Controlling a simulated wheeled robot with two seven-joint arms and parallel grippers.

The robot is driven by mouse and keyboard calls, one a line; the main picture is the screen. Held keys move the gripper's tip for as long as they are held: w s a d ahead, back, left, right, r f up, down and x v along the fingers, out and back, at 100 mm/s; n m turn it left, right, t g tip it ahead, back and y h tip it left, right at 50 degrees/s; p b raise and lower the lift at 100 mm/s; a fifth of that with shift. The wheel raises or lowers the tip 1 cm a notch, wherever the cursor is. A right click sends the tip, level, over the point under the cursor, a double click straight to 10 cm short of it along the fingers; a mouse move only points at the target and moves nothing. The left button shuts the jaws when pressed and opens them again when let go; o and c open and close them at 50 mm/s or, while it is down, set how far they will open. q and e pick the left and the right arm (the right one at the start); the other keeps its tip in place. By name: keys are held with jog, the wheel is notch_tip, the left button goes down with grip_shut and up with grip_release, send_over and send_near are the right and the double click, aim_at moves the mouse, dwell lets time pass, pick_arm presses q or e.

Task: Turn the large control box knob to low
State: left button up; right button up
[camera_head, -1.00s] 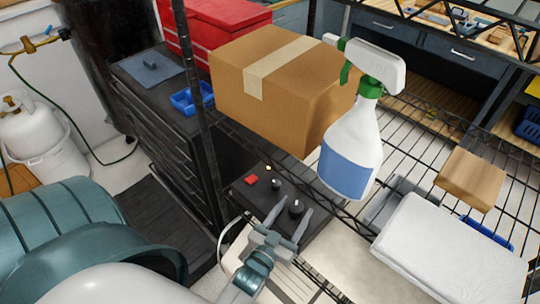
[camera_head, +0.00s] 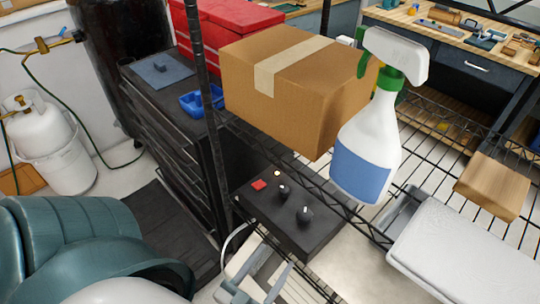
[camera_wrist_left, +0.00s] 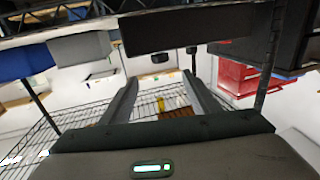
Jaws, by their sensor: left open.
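A smaller knob (camera_head: 284,192), a red button (camera_head: 259,185) and a small pale light (camera_head: 277,173) are farther back on the box. My left gripper (camera_head: 279,263) is open and empty, in front of the box and apart from the large knob. In the left wrist view its open fingers (camera_wrist_left: 160,77) point toward the dark box (camera_wrist_left: 190,32). My right gripper is not in view.
A cardboard box (camera_head: 290,95) and a spray bottle (camera_head: 367,155) stand behind and right of the control box. A black rack post (camera_head: 207,95) rises at its left.

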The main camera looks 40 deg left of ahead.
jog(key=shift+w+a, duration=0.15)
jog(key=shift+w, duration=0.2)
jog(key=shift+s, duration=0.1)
